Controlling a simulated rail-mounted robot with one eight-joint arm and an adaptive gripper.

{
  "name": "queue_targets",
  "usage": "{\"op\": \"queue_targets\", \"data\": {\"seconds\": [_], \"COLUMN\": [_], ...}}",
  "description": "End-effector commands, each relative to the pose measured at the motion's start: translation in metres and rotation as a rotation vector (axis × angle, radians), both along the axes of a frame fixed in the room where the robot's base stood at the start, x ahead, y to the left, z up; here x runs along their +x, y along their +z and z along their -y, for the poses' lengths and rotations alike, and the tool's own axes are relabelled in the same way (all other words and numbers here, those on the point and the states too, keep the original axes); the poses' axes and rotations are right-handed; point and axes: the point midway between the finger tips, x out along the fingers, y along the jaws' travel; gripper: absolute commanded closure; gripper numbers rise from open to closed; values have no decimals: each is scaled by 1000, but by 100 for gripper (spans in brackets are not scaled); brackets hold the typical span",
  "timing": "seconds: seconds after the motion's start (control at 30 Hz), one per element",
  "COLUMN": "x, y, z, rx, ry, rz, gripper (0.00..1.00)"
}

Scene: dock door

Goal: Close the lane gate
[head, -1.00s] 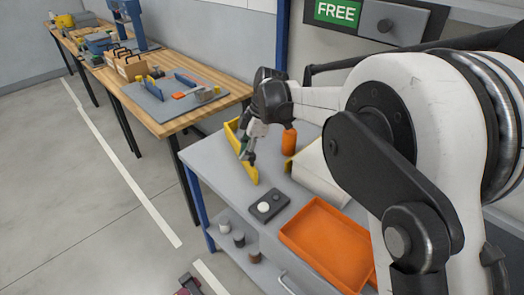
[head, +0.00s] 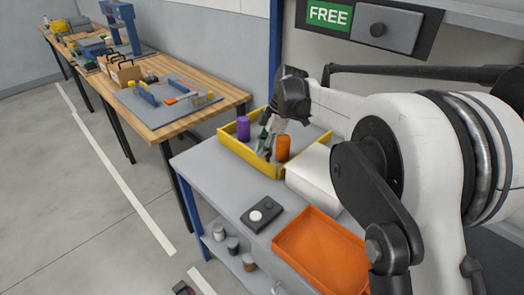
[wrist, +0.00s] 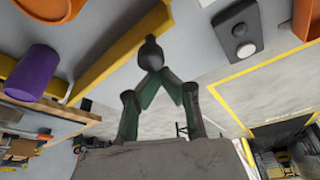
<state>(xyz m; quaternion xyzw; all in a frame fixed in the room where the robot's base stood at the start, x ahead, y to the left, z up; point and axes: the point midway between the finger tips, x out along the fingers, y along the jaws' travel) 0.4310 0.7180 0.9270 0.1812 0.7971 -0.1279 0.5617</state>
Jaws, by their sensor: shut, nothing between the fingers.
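A yellow wall, which looks like the lane gate (head: 240,153), runs along the near side of a yellow enclosure on the grey bench. Its right end appears to meet the yellow right side wall (head: 308,153); a small gap cannot be ruled out. A purple cylinder (head: 243,128) and an orange cylinder (head: 283,148) stand behind it. My gripper (head: 264,155) is shut and empty, low by the yellow wall near its right end. In the wrist view, my shut fingertips (wrist: 152,50) overlap the edge of the yellow wall (wrist: 112,65); I cannot tell whether they touch.
A white block (head: 312,175) stands right of the enclosure. A dark box with a white button (head: 264,215) and an orange tray (head: 318,247) lie nearer the front. A green FREE sign (head: 329,15) hangs above. The bench's left front surface is clear.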

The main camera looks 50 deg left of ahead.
Motion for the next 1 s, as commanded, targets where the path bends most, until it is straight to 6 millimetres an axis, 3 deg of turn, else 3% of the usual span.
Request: {"op": "queue_targets", "data": {"seconds": [0.33,0.6,0.8,1.0], "x": [3,-36,-18,-7], "y": [-1,2,47,79], "z": [3,4,5,6], "rx": [-1,0,0,0], "ry": [-10,-9,-12,-11], "rz": [8,5,3,3], "gripper": [100,100,100,100]}}
